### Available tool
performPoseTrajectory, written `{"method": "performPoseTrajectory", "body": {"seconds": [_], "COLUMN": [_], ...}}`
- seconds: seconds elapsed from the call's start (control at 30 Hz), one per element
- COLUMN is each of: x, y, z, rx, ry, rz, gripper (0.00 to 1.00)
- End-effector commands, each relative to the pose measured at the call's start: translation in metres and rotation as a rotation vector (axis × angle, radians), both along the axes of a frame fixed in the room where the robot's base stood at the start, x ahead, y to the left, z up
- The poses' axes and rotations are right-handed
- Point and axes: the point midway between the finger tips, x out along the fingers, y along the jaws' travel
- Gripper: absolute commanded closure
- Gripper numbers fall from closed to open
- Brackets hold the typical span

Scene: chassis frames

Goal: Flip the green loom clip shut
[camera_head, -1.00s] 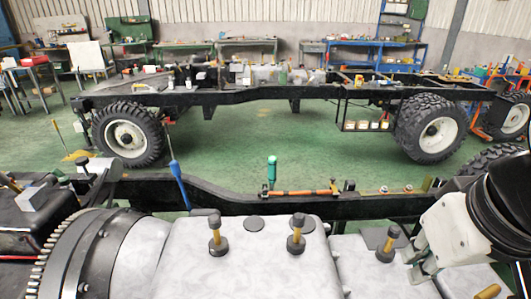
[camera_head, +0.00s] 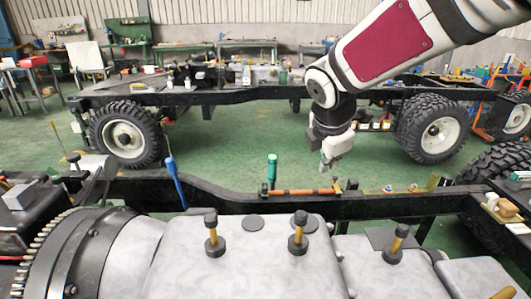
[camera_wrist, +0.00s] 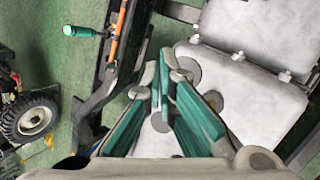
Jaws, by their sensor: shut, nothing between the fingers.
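The green loom clip (camera_head: 272,168) stands upright, its green part raised, at the left end of an orange loom (camera_head: 305,191) on the near black chassis rail. In the wrist view the green part (camera_wrist: 82,31) points left, away from the orange loom (camera_wrist: 120,28) and the rail. My gripper (camera_head: 325,168) is to the right of the clip in the head view, apart from it. In the wrist view my fingertips (camera_wrist: 170,68) are together and empty, below and right of the clip. The clip's base is too small to make out.
Below the rail in the head view lies a grey engine block (camera_head: 240,262) with yellow-and-black posts. A blue-handled tool (camera_head: 174,180) stands left of the clip. Another chassis (camera_head: 240,95) with wheels is behind. Green floor lies between the two chassis.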

Motion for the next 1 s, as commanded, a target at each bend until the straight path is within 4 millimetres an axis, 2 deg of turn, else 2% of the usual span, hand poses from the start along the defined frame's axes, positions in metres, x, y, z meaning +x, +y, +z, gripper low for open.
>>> {"method": "performPoseTrajectory", "body": {"seconds": [0.03,0.2,0.4,0.5,0.6,0.73,1.0], "x": [0.017,0.067,0.115,0.132,0.144,0.154,0.157], "y": [0.009,0.042,0.084,0.104,0.119,0.132,0.138], "z": [-0.015,-0.056,-0.112,-0.138,-0.159,-0.177,-0.184], "rx": [-0.038,-0.169,-0.313,-0.374,-0.420,-0.460,-0.481], "ry": [0.015,0.044,0.062,0.062,0.059,0.055,0.051], "rz": [0.092,0.417,0.791,0.952,1.080,1.184,1.235], "gripper": [1.00,1.00,1.00,1.00,1.00,1.00,1.00]}}
